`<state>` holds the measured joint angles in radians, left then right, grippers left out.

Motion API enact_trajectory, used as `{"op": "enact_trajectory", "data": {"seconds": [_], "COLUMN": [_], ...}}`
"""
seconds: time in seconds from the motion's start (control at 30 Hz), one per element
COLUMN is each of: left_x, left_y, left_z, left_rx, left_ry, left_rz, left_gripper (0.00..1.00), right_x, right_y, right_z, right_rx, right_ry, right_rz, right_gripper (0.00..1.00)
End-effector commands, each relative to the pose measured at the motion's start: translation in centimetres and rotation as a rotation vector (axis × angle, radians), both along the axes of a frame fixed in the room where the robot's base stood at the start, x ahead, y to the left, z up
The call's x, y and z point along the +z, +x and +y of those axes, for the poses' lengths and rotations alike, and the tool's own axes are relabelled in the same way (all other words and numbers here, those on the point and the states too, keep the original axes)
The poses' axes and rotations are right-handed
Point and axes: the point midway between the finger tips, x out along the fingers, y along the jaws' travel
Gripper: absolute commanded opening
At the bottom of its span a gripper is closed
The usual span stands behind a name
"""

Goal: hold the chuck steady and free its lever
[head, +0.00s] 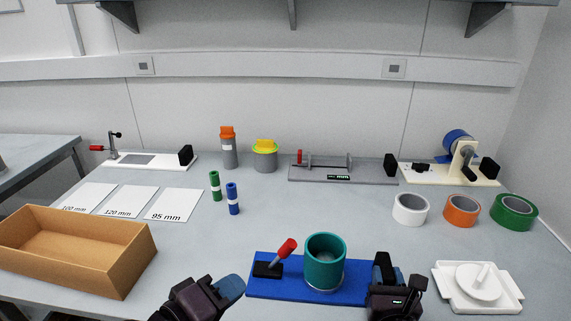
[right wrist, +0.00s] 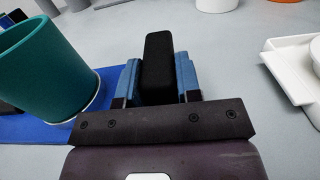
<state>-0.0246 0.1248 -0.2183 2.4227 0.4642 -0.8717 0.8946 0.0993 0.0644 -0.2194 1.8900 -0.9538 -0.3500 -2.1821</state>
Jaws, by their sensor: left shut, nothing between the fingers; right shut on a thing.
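The chuck is a blue base plate (head: 345,296) at the front middle of the bench. A red-handled lever (head: 287,249) tilts up to the right from a black block (head: 267,270) at its left end. A teal cup (head: 325,263) stands upright on the plate; it also shows in the right wrist view (right wrist: 45,70). My right gripper (head: 388,272) is shut on a black upright block (right wrist: 158,68) at the plate's right end. My left gripper (head: 236,284) is shut and empty, just left of the plate, apart from the lever.
A cardboard box (head: 130,278) lies left, with white size cards (head: 128,200) behind it. A white tray (head: 495,302) sits close on the right. Tape rolls (head: 462,209) stand behind it.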

Motion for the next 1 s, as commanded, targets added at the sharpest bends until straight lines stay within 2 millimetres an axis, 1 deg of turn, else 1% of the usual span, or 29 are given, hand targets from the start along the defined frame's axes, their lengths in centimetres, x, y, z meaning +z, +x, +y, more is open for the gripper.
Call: {"op": "enact_trajectory", "data": {"seconds": [0.03,0.2,0.23,0.5,0.63,0.77,1.0], "left_x": [-0.2,-0.1,-0.1,0.0,0.0,0.0,0.0], "left_y": [0.0,0.0,0.0,0.0,0.0,0.0,0.0], "left_z": [0.0,0.0,0.0,0.0,0.0,0.0,0.0], "left_rx": [0.0,0.0,0.001,0.0,0.0,0.0,0.0], "left_ry": [0.0,0.0,0.0,-0.001,0.0,0.0,0.0], "left_rz": [0.002,0.002,0.001,0.001,0.0,0.0,0.0], "left_gripper": [0.0,0.0,0.0,0.0,0.0,0.0,0.0], "right_x": [-0.7,-0.5,-0.4,-0.2,-0.2,-0.2,-0.3], "right_y": [-0.1,-0.1,-0.1,-0.1,-0.8,-2.5,-6.7], "right_z": [-0.1,0.0,0.0,0.0,0.0,0.0,0.2], "right_rx": [-0.002,-0.001,-0.001,-0.001,-0.001,0.0,-0.001], "right_ry": [-0.001,-0.001,-0.001,0.0,-0.001,0.0,0.0], "right_rz": [0.013,0.009,0.008,0.003,0.003,0.004,0.006], "right_gripper": [0.33,0.59,0.62,0.62,0.62,0.62,0.62]}}
